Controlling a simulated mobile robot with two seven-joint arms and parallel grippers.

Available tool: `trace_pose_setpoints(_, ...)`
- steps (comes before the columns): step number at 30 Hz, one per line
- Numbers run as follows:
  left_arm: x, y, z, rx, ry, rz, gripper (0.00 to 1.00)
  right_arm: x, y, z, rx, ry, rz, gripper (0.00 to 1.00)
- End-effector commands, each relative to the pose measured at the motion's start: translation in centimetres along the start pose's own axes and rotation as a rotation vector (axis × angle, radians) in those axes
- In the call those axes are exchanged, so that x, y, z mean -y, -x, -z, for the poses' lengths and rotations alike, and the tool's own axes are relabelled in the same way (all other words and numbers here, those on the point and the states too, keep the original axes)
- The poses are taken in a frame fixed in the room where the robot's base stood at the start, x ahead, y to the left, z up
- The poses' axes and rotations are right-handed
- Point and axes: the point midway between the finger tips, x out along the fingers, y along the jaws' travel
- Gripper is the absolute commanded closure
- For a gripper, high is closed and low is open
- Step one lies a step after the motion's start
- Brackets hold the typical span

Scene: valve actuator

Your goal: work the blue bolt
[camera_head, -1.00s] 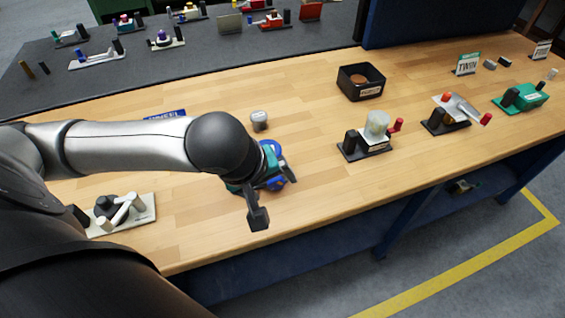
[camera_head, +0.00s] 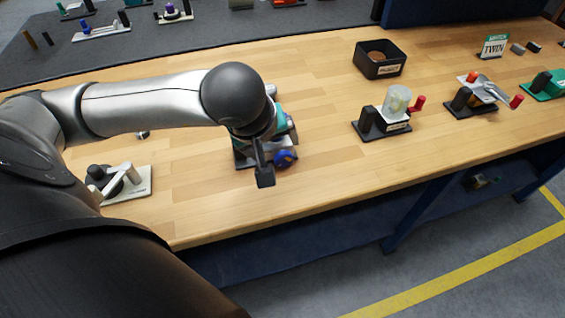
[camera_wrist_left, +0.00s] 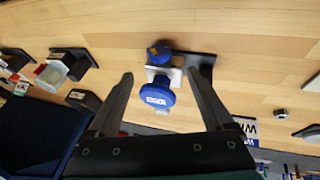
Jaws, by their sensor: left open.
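The blue-topped valve unit stands on a dark base plate on the wooden bench. In the left wrist view a large blue round cap (camera_wrist_left: 157,95) with a white label lies between the fingers as seen. A smaller blue knob (camera_wrist_left: 159,50) with an orange mark sits just beyond it, beside a white block. In the head view one blue knob (camera_head: 286,158) shows at the unit's front right; my arm hides much of the rest. My left gripper (camera_head: 264,176) is open above the unit; both fingers (camera_wrist_left: 159,74) show apart, with nothing gripped. My right gripper is not in view.
A black bin (camera_head: 379,60) and a unit with a clear dome (camera_head: 396,101) stand to the right. The bench's front edge is close to the blue-topped unit.

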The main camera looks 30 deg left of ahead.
Motion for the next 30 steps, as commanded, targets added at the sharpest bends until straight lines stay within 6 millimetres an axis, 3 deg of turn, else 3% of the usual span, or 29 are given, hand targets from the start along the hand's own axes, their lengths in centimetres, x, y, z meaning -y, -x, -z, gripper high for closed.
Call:
trace_pose_setpoints(1, 0.1, -1.0, -0.2, 0.002, 0.002, 0.001, 0.15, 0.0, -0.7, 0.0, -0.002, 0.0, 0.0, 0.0)
trace_pose_setpoints(9, 0.0, -6.4, -0.1, 0.004, 0.003, 0.002, 0.15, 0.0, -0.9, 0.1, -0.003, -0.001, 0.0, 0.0)
trace_pose_setpoints(15, 0.0, -9.1, -0.1, 0.002, 0.002, 0.0, 0.15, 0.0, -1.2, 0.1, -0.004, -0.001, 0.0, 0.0)
trace_pose_setpoints(21, 0.0, -10.2, -0.1, 0.002, -0.001, -0.001, 0.15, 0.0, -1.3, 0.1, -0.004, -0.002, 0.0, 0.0)
trace_pose_setpoints(30, 0.0, -10.3, -0.1, 0.002, -0.001, -0.001, 0.16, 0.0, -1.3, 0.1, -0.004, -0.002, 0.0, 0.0)
